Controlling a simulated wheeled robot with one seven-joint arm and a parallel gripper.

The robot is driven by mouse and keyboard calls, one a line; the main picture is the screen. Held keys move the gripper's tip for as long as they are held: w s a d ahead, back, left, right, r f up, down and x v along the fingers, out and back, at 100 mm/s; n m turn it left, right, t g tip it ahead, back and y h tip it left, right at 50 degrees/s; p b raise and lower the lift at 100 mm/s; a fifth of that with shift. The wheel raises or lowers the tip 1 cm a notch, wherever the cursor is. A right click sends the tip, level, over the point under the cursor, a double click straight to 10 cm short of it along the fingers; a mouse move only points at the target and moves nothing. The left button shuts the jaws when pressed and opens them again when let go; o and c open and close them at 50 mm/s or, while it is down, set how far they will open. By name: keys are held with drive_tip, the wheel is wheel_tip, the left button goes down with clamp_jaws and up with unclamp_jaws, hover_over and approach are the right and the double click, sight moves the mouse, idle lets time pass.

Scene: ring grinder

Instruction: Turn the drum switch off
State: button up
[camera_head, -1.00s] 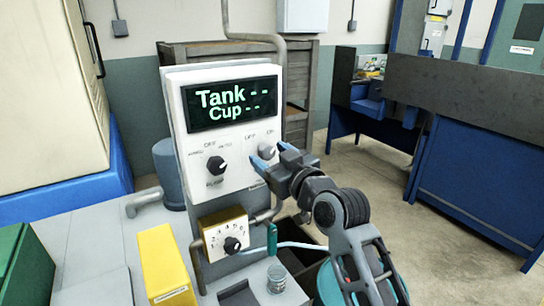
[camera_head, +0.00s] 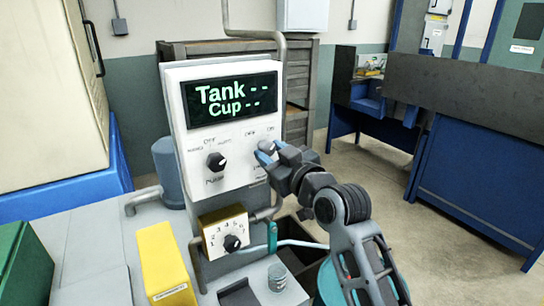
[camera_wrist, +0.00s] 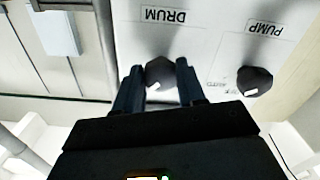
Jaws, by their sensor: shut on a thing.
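The control panel (camera_head: 220,125) is a white upright box with a dark screen reading "Tank --" and "Cup --" in green. The drum switch (camera_wrist: 160,73) is a dark round knob under the upside-down "DRUM" label in the wrist view. Its white mark points down-left there, which matches the ON side at upper right in the head view. My gripper (camera_wrist: 161,78) has a finger on either side of this knob and is shut on it. In the head view my gripper (camera_head: 265,153) covers most of the knob, below the OFF and ON labels.
The pump knob (camera_wrist: 254,81) sits beside the drum knob, also at left in the head view (camera_head: 216,162). A yellow box (camera_head: 165,265) stands at left.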

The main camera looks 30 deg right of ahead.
drive_tip(key=n+b, duration=0.3)
drive_tip(key=n, duration=0.1)
drive_tip(key=shift+f, duration=0.15)
drive_tip(key=n+b, duration=0.3)
drive_tip(key=n, duration=0.1)
drive_tip(key=shift+d+b, duration=0.15)
drive_tip(key=shift+b, duration=0.15)
drive_tip(key=n+b, duration=0.2)
drive_tip(key=n, duration=0.2)
drive_tip(key=shift+r+n+b, duration=0.15)
drive_tip(key=shift+n+b, duration=0.55)
drive_tip(key=shift+n, duration=0.45)
drive_tip(key=shift+r+n+b, duration=0.1)
drive_tip(key=shift+n+b, duration=0.55)
drive_tip(key=shift+n, duration=0.5)
drive_tip(key=o, duration=1.1)
drive_tip(key=shift+r, duration=0.1)
drive_tip(key=shift+c, duration=0.2)
